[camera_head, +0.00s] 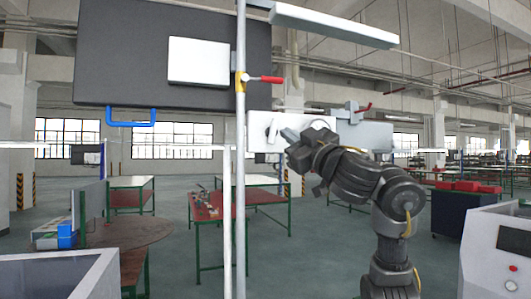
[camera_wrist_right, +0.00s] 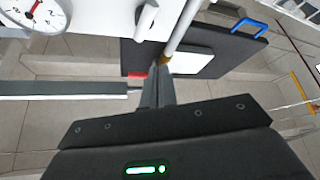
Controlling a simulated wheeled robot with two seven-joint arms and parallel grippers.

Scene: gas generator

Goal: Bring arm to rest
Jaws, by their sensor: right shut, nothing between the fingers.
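My right arm comes up from the lower right in the head view and bends left at the elbow. Its gripper (camera_head: 288,136) is beside a white box (camera_head: 262,124) with a small lever, to the right of the upright pole (camera_head: 240,190). I cannot tell whether it touches the box. In the right wrist view the fingers (camera_wrist_right: 157,88) are together with nothing between them. A round gauge (camera_wrist_right: 36,10) with a red needle and a white lever (camera_wrist_right: 147,20) show beyond them. My left gripper is in neither view.
A dark panel (camera_head: 140,60) with a white plate (camera_head: 198,61) and blue handle (camera_head: 131,122) hangs left of the pole. A red-handled valve (camera_head: 265,79) juts from the pole. A horizontal white beam (camera_head: 335,25) is above. Green-legged tables (camera_head: 209,205) stand behind; a machine (camera_head: 497,250) stands right.

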